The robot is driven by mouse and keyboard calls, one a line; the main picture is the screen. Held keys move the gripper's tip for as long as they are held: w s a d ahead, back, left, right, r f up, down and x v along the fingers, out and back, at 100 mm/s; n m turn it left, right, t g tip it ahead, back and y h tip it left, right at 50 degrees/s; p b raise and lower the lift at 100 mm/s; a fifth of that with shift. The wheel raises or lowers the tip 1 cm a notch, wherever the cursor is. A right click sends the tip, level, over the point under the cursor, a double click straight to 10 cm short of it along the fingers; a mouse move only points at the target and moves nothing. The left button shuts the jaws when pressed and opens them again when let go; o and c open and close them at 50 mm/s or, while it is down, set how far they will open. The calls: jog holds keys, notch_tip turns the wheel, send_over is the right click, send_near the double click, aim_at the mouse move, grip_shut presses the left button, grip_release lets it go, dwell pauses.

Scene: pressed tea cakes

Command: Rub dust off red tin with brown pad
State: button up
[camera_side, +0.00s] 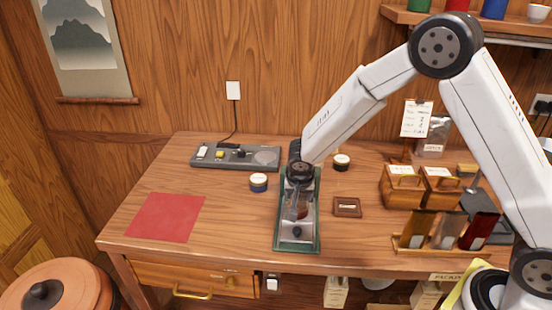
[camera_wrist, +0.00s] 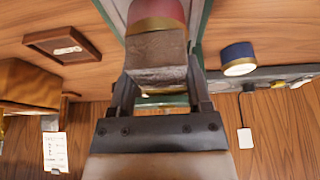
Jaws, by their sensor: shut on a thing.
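My gripper (camera_wrist: 158,98) is shut on the brown pad (camera_wrist: 158,52), a block with a rough, greyish-brown face. The red tin (camera_wrist: 156,10), red with a gold band, shows at the top of the wrist view, directly against the pad in the picture. I cannot tell whether they touch. In the side view my gripper (camera_side: 299,205) points down over the green tray (camera_side: 283,240) near the middle of the table. Any dust on the tin is too small to see.
A blue tin (camera_side: 258,182) stands left of the tray, and a dark tin (camera_side: 341,162) stands behind it to the right. A small wooden dish (camera_side: 347,207), wooden boxes (camera_side: 402,187) and a pouch rack (camera_side: 445,235) are to the right. A red mat (camera_side: 166,217) lies bare at left.

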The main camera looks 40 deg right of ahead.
aim_at(298, 207)
jog(key=s+a, duration=0.3)
jog(key=shift+s+a, duration=0.2)
notch_tip(298, 207, up, 8)
dwell(0.6)
dwell(0.4)
jog(key=shift+s+a, duration=0.1)
jog(key=shift+s, duration=0.05)
jog(key=shift+f, duration=0.1)
